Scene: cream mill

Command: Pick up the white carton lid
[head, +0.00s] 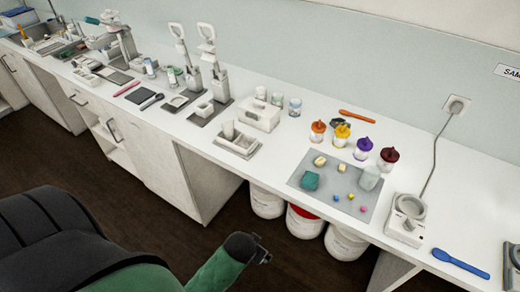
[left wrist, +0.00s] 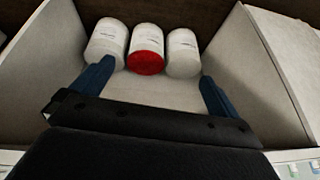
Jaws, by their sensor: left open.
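I cannot single out a white carton lid for certain in either view.
White tubs (head: 265,202) and one with a red top (head: 304,222) stand under the bench; the red one also shows in the left wrist view (left wrist: 146,62). Colored-lid jars (head: 363,148), a scale (head: 406,220) and a blue spoon (head: 460,263) occupy the bench. The dark floor (head: 290,262) is open.

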